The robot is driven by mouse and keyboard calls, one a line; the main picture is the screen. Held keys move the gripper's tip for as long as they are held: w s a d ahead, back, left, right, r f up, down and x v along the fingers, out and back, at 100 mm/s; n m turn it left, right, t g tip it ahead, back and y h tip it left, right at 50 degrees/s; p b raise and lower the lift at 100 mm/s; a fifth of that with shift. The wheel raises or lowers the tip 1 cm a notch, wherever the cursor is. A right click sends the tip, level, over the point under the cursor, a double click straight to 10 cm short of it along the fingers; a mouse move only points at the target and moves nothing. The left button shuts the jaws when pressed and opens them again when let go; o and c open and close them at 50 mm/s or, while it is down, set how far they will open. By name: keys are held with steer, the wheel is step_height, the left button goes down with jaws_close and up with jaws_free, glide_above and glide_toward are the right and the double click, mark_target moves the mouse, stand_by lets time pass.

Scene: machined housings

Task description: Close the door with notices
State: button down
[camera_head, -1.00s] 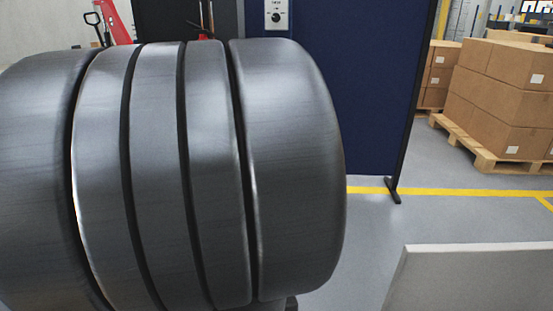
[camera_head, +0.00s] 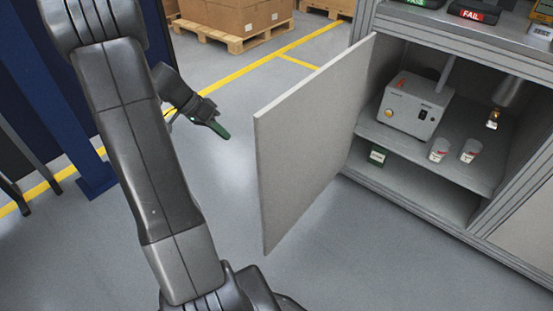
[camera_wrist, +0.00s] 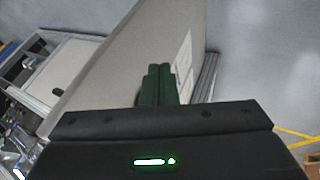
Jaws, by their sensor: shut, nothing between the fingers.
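The door (camera_head: 310,150) is a grey panel standing wide open, swung out from the cabinet's left side. Its inner face shows in the head view; its outer face is hidden there. In the wrist view the door (camera_wrist: 115,50) shows white paper notices (camera_wrist: 184,65) on its face, partly hidden behind my fingers. My gripper (camera_head: 218,130) has green fingers, shut and empty. It is left of the door, on its outer side, apart from it in the head view. The fingers (camera_wrist: 159,85) overlap the door in the wrist view; I cannot tell the exact gap there.
The open cabinet (camera_head: 400,195) holds a grey box device (camera_head: 413,105), two small cups and a small green item. A FAIL sign (camera_head: 473,13) is on top. A blue partition (camera_head: 60,90) stands left. Pallets with cartons (camera_head: 235,20) are behind. Floor around the door is clear.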

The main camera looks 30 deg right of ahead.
mark_target(257, 156)
steer(key=shift+m, duration=0.4)
steer(key=shift+s+d+f+b, duration=0.2)
steer(key=shift+s+d+f, duration=0.85)
steer(key=shift+d+f, duration=0.25)
steer(key=shift+s+d+f+b, duration=0.2)
steer(key=shift+s+d+f, duration=0.85)
steer(key=shift+d+f, duration=0.25)
steer(key=shift+s+d+f+b, duration=0.2)
steer(key=shift+s+d+f, duration=0.85)
steer(key=shift+d+f, duration=0.25)
